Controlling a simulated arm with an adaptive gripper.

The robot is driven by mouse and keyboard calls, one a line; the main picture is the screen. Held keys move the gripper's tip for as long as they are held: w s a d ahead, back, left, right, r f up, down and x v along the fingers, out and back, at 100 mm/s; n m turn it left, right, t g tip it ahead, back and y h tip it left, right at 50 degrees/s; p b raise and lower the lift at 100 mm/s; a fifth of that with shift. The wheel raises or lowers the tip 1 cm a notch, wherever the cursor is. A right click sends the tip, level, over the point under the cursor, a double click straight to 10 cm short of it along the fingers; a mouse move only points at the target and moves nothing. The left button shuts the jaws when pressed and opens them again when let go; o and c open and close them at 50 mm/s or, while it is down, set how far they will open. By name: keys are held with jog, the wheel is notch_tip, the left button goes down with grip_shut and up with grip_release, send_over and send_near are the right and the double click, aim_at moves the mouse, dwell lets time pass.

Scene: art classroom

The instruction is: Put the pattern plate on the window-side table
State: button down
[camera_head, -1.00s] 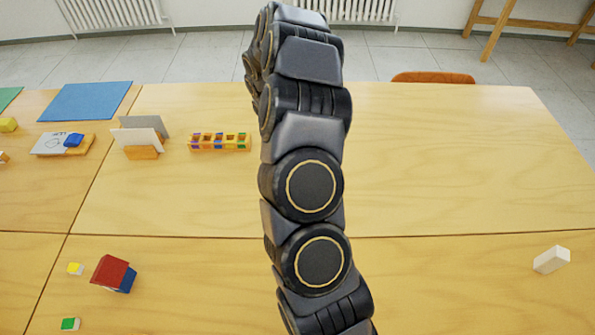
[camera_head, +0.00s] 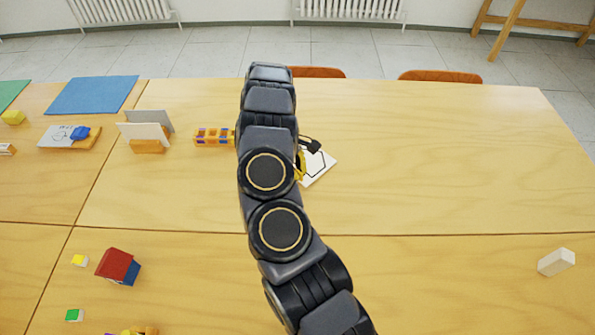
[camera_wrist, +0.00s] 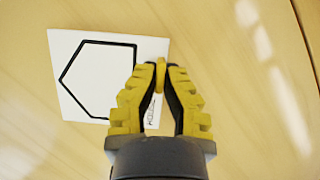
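The pattern plate (camera_wrist: 95,85) is a white square with a black pentagon outline. In the wrist view it lies face-on, left of and under my fingers. In the head view the plate (camera_head: 320,168) shows just right of my arm, over the far table (camera_head: 440,170). My gripper (camera_wrist: 161,72) has its yellow-and-black fingers drawn together around a narrow yellow piece at the plate's right edge. In the head view my arm hides most of the gripper. I cannot tell whether the plate rests on the table or hangs slightly above it.
A red-and-blue block (camera_head: 118,266) and a white block (camera_head: 556,262) lie on the near table. The far table's right half is clear.

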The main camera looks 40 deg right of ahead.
jog(key=shift+f, duration=0.25)
jog(key=c, duration=1.2)
grip_release()
jog(key=shift+o, duration=0.2)
jog(key=v, duration=1.1)
jog(key=s+a+r+n+t, duration=0.1)
jog(key=s+a+r, duration=0.2)
jog(key=a+r, duration=0.55)
jog(key=s+a+r+n+t, duration=0.1)
jog(key=s+a+r, duration=0.1)
jog(key=a+r, duration=0.7)
jog(key=s+a+m, duration=0.1)
jog(key=s+a, duration=0.3)
jog(key=s, duration=0.7)
jog(key=s+a+r+m, duration=0.1)
jog(key=s+a, duration=0.4)
jog(key=s, duration=0.6)
jog(key=shift+r+t, duration=0.3)
jog(key=shift+t, duration=0.1)
